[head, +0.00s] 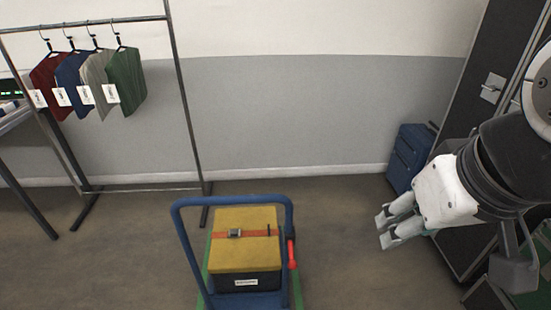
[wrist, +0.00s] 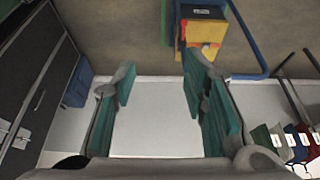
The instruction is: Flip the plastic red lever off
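The red lever (head: 291,253) is on the right side of a blue trolley's handle frame (head: 181,222), beside a yellow-topped box, and hangs roughly upright. In the wrist view a small red-orange patch shows by the yellow box; I cannot tell if it is the lever or the strap. My gripper (head: 384,230) is to the right of the trolley, apart from the lever and pointing left. In the wrist view my gripper (wrist: 158,72) has its green-padded fingers wide apart with nothing between them.
The yellow and black box (head: 245,255) has an orange strap (head: 262,233) and sits on the trolley. A clothes rack (head: 187,110) with several garments stands at the left. A blue suitcase (head: 408,155) and a dark cabinet (head: 470,110) are at the right. Floor between gripper and trolley is clear.

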